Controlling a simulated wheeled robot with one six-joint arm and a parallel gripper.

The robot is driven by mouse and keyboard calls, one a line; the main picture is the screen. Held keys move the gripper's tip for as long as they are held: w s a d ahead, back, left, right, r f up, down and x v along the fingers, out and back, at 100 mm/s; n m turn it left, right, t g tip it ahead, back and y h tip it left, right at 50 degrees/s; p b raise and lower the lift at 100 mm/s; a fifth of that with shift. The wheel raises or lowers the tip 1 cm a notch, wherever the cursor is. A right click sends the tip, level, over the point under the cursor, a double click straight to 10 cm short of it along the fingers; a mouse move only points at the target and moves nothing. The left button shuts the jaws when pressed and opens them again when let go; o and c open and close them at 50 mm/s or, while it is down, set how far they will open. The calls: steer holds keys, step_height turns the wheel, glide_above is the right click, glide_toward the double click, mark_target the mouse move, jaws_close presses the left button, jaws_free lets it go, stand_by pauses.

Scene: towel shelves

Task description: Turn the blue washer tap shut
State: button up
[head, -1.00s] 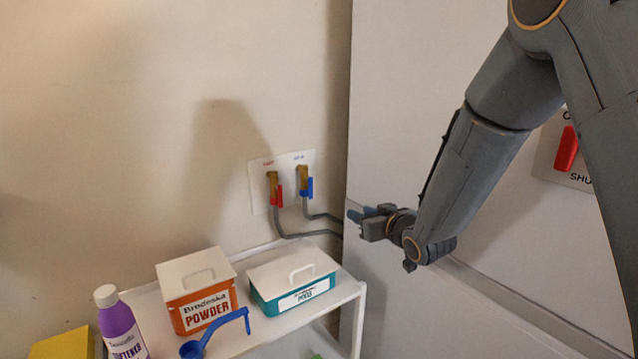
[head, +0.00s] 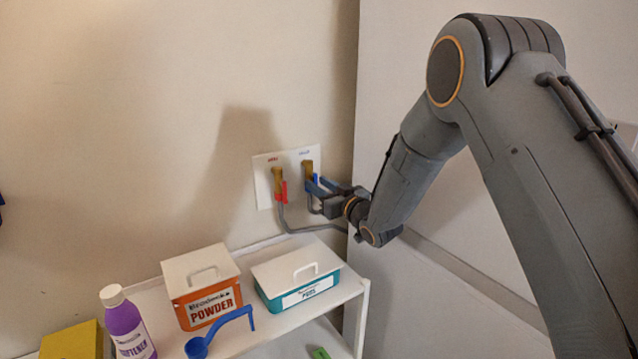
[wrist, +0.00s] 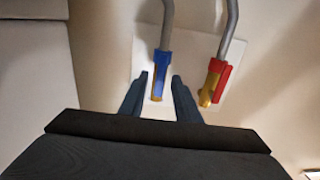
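The blue washer tap (wrist: 162,70) is a brass valve with a blue lever on a white wall plate, pointing down with a grey hose on it. It also shows in the head view (head: 308,170), partly covered by my gripper. My gripper (wrist: 158,82) is open, with one finger on each side of the blue tap and a gap on both sides in the wrist view. In the head view my gripper (head: 318,186) is at the tap from the right. I cannot tell whether a finger touches the lever.
The red tap (head: 281,186) is just left of the blue one, close to my finger. A white shelf (head: 349,288) below holds a powder box (head: 206,290), a pods box (head: 300,282), a blue scoop (head: 218,332) and a purple softener bottle (head: 124,322). A large white panel stands at right.

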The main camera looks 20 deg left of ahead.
jaws_close()
steer(key=shift+w+b, duration=0.1)
steer(key=shift+b, duration=0.3)
steer(key=n+b, duration=0.6)
steer(key=b, duration=0.1)
steer(key=w+r+n+b, duration=0.1)
steer(key=n+b, duration=0.4)
steer(key=b, duration=0.1)
steer(key=d+n+b, duration=0.1)
steer(key=n+b, duration=0.5)
steer(key=b, duration=0.1)
steer(key=shift+w+d+r+n+b, duration=0.1)
steer(key=shift+w+r+n+b, duration=0.2)
steer(key=shift+r, duration=0.1)
steer(key=shift+s+r, duration=0.1)
jaws_free()
